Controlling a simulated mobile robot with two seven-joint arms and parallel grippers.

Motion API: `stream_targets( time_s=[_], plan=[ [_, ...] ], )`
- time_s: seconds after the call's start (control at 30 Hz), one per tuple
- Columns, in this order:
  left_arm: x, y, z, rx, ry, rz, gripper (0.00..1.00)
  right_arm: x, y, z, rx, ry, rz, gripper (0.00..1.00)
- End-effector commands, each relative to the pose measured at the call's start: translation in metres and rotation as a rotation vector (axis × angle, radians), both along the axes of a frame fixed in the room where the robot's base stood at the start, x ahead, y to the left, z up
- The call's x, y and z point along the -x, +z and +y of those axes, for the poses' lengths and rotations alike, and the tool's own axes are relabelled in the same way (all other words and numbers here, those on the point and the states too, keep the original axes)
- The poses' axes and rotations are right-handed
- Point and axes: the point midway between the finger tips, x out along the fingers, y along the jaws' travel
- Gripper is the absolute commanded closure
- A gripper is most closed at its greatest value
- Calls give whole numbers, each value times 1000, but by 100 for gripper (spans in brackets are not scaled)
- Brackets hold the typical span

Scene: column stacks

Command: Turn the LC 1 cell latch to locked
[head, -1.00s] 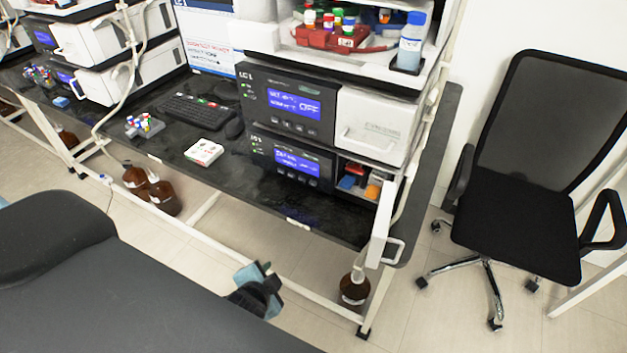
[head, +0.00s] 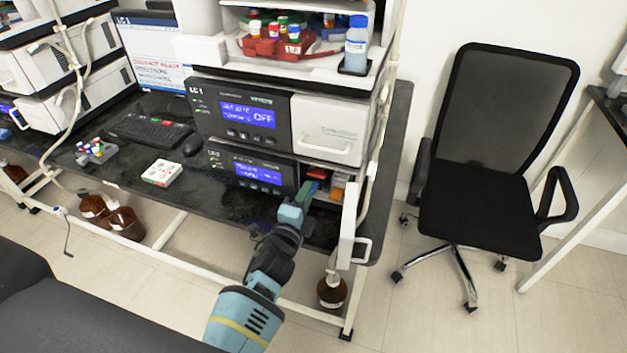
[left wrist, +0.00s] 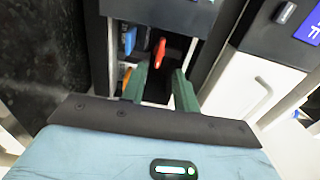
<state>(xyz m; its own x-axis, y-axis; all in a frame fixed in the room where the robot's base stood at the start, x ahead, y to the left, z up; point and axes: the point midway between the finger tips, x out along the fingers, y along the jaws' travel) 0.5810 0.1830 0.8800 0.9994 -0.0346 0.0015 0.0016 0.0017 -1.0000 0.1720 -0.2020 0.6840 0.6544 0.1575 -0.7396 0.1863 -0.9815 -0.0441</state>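The lower LC 1 unit (head: 225,163) has a lit blue screen, and its right-hand compartment (head: 326,186) stands open with its white door (head: 349,215) swung toward me. My left gripper (head: 297,206) is in front of that opening. In the left wrist view its two green fingers (left wrist: 160,88) are apart with nothing between them. A red lever-like part (left wrist: 159,51), which may be the cell latch, is inside the compartment ahead of the fingertips, tilted slightly from upright. A blue part (left wrist: 130,40) is to its left. I cannot read the latch's marks. My right gripper is out of view.
The upper LC 1 unit (head: 205,107) with its closed white front sits directly above. The open door is close on the right of my left gripper. A brown bottle (head: 332,291) stands below the bench, and an office chair (head: 480,212) is to the right.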

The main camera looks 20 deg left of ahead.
Motion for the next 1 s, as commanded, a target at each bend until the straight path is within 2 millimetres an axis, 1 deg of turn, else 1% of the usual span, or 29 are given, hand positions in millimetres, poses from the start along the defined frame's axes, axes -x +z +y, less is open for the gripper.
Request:
stream_targets(
  time_s=[0.03, 0.2, 0.4, 0.6, 0.83, 0.87, 1.0],
  plan=[
    [-9, 1, -1, 1, 0, -1, 70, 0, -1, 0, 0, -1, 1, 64],
    [-33, -1, -1, 1, 1, 1, 70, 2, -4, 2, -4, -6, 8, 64],
    [-53, -1, -2, 2, 0, 2, 70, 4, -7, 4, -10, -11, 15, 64],
    [-61, 0, -2, 2, 1, 1, 70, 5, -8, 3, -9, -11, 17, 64],
    [-61, 0, -2, 2, 1, 1, 70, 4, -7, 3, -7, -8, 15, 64],
    [-61, 0, -2, 2, 1, 1, 73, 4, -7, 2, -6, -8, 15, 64],
    [-61, 0, -2, 2, 1, 1, 91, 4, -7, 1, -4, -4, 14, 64]
  ],
)
